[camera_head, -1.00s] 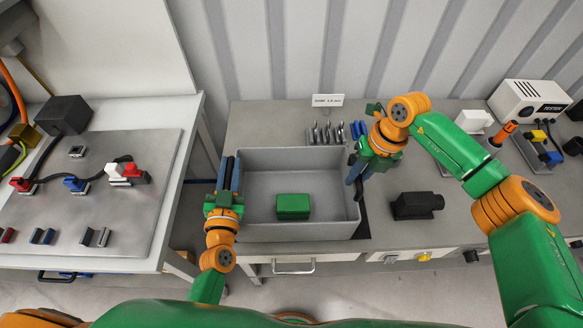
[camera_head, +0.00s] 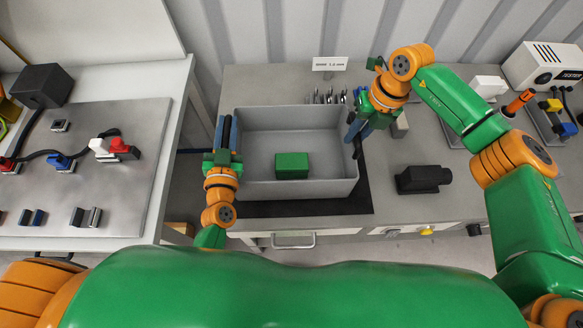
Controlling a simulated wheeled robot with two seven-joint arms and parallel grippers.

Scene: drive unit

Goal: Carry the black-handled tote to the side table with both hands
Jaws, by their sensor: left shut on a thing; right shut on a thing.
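The grey tote (camera_head: 325,188) holds a green block (camera_head: 292,165) on its floor. A black handle shows at each end of the tote. My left gripper (camera_head: 226,140) is shut on the tote's left handle. My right gripper (camera_head: 356,135) is shut on its right handle, which the fingers largely hide. The tote is level and appears to be above a black mat (camera_head: 300,207) on the grey bench (camera_head: 270,85); the exact gap cannot be told. Which surface is the side table is not marked.
A panel table (camera_head: 130,215) with connectors stands at left, across a gap. A black camera-like block (camera_head: 423,179) lies right of the tote. A tester box (camera_head: 543,68) and a sign (camera_head: 330,64) stand farther back. Small tools stand behind the tote.

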